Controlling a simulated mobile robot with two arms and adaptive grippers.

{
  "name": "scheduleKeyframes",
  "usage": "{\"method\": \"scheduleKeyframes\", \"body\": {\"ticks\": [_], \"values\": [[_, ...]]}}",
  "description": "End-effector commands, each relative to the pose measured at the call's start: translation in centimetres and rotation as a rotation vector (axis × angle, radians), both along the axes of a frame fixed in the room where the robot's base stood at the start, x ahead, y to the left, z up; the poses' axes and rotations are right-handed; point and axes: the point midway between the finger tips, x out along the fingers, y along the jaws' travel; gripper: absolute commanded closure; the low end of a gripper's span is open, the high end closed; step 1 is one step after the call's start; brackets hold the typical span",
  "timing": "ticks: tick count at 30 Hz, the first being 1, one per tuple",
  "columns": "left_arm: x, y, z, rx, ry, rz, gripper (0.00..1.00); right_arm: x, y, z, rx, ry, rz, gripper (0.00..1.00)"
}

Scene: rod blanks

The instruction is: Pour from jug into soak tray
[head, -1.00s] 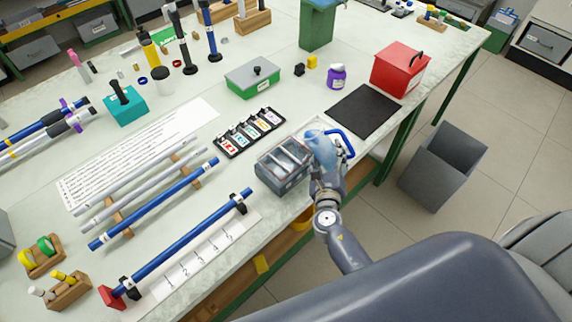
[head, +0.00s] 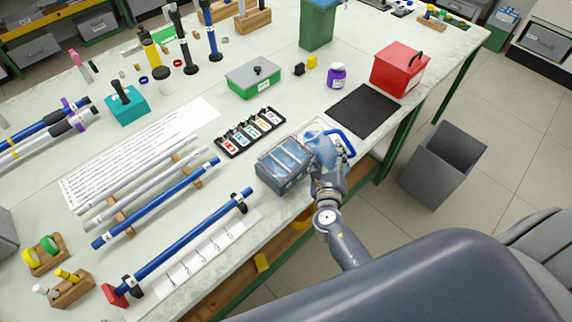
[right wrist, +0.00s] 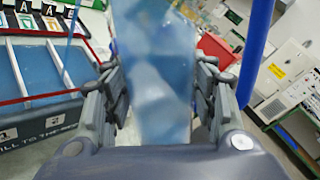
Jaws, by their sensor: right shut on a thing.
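My right gripper (right wrist: 160,100) is shut on the translucent blue jug (right wrist: 155,70). In the head view the jug (head: 322,148) is tilted toward the soak tray, its blue handle (head: 346,140) on the right. The grey soak tray (head: 284,185) stands at the bench's front edge, just left of my right gripper (head: 325,165). In the right wrist view the tray (right wrist: 40,135) has a red line, numbered labels and several compartments with blue liquid. A thin blue streak above it looks like a stream. The jug's spout is hard to make out. My left gripper is out of view.
A label rack (head: 250,132) sits behind the tray. A blue rod (head: 190,240) on stands lies to its left. A black mat (head: 364,110) and red box (head: 400,68) are to the right. A grey bin (head: 440,165) stands on the floor.

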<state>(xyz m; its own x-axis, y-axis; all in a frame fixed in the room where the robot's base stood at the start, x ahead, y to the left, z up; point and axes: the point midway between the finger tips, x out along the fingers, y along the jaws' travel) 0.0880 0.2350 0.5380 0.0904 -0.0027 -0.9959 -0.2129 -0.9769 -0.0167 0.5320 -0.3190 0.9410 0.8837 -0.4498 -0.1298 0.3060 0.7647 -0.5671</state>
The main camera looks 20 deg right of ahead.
Motion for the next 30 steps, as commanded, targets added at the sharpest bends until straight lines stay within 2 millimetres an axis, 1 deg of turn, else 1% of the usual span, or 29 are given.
{"method": "scheduleKeyframes", "body": {"ticks": [17,30], "values": [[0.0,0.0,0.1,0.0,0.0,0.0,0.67,0.1,0.0,0.2,-0.002,-0.003,0.0,0.9],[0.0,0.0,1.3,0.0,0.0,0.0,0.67,-0.1,-0.3,0.3,-0.048,0.032,0.0,0.9]]}}
